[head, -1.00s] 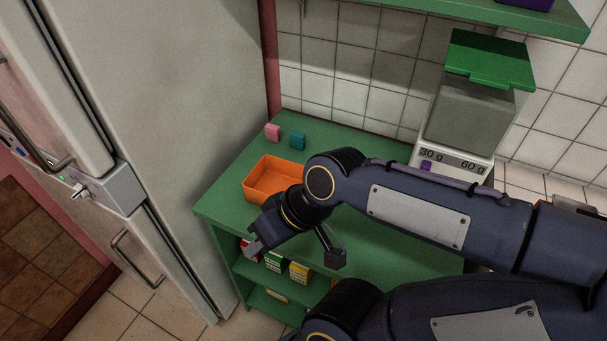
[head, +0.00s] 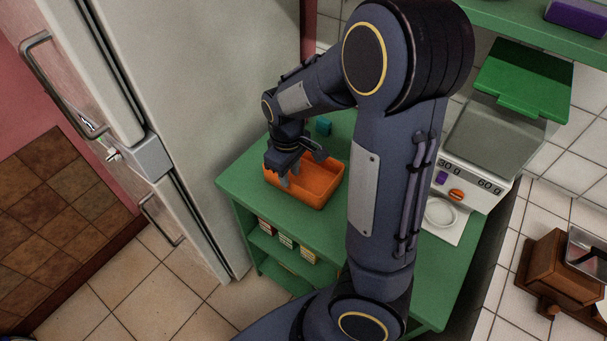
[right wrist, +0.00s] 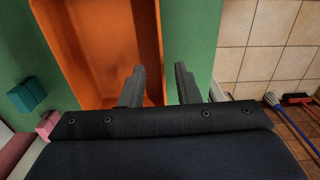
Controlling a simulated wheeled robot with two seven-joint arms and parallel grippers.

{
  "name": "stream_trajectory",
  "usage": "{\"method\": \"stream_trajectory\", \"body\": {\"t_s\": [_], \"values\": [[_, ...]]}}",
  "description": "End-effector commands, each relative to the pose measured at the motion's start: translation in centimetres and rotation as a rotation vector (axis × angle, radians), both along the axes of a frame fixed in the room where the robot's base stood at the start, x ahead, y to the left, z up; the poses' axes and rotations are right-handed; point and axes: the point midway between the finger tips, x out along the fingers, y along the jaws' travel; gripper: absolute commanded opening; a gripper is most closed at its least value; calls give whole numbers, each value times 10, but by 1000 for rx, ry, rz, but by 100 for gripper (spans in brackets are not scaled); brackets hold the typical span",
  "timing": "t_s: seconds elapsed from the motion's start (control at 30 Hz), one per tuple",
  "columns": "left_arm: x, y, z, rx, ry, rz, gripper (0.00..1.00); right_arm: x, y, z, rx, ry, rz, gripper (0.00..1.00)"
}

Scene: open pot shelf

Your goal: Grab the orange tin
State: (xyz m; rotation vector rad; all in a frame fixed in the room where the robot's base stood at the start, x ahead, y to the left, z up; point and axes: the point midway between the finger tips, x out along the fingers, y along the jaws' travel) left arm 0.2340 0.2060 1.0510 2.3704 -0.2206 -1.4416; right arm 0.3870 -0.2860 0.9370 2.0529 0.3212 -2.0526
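The orange tin (head: 322,183) is an open, shallow rectangular tray on the green shelf top, near its front left edge. It also shows in the right wrist view (right wrist: 105,50). My right gripper (head: 289,176) is open and points down at the tin's near left side, covering part of its rim. In the right wrist view the two fingers (right wrist: 159,85) are apart, one over the tin's inside and one outside its wall, with the rim between them. I cannot tell whether they touch it. My left gripper is not in view.
A teal block (head: 323,126) and a pink block (right wrist: 47,124) stand behind the tin. A scale with a green lid (head: 525,75) stands right. Small boxes (head: 286,241) sit on the lower shelf. The fridge (head: 190,100) is close on the left.

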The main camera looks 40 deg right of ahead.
Motion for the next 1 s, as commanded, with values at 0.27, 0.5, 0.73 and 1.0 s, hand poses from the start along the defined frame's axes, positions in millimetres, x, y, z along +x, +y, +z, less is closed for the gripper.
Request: {"method": "stream_trajectory", "body": {"t_s": [0.27, 0.5, 0.73, 1.0], "values": [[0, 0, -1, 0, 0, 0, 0, -2, 2, -38, 0, 3, -1, 29], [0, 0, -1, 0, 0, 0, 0, -2, 2, -41, 1, 0, -1, 29], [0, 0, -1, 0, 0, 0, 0, -2, 2, -41, 2, 1, -1, 4], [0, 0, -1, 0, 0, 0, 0, -1, 2, -40, 1, -1, -1, 0]]}}
